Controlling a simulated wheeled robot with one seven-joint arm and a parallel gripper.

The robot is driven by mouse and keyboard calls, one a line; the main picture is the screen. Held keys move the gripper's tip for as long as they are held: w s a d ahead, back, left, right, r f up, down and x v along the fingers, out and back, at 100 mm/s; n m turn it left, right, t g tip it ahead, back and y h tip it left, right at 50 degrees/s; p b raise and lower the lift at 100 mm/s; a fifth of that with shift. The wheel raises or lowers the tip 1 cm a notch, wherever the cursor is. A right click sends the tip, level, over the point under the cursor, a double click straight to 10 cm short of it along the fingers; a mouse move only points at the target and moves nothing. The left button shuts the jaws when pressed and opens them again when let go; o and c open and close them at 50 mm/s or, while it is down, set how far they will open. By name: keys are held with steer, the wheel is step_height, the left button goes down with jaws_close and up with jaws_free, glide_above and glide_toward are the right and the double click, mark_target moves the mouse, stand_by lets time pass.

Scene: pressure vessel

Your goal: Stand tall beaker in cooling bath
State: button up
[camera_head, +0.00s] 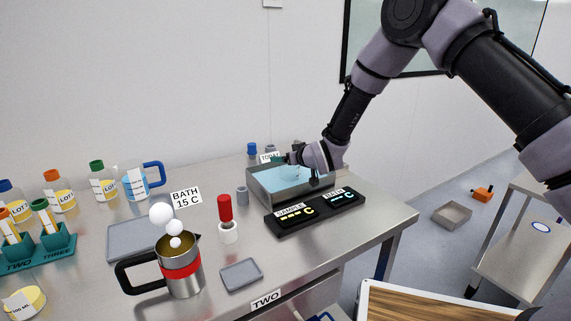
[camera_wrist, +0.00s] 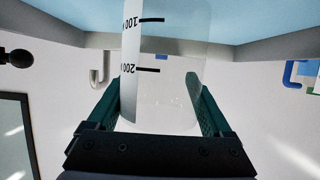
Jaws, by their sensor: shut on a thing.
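The cooling bath (camera_head: 290,207) is a rectangular metal tank of pale blue water on the bench. My gripper (camera_head: 292,158) is over its far side in the head view. In the wrist view, the teal fingers of my gripper (camera_wrist: 158,92) are shut on a clear tall beaker (camera_wrist: 165,52) with black 100 and 200 marks. The beaker reaches up the picture to the bath's blue area (camera_wrist: 270,18). I can barely make out the beaker in the head view, and its base is hidden, so I cannot tell whether it rests on the bath floor.
A black display (camera_head: 315,212) stands at the bath's front. A red-capped vial (camera_head: 225,218), a small grey tray (camera_head: 242,275) and a metal jug with a black handle (camera_head: 180,272) are nearer. A blue-handled jug (camera_head: 135,183) and capped bottles stand left. Small bottles stand behind the bath.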

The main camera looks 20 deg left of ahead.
steer(key=shift+f, duration=1)
steer(key=shift+f, duration=0.1)
steer(key=o, duration=1.2)
steer(key=shift+c, duration=0.2)
steer(key=v, duration=1.2)
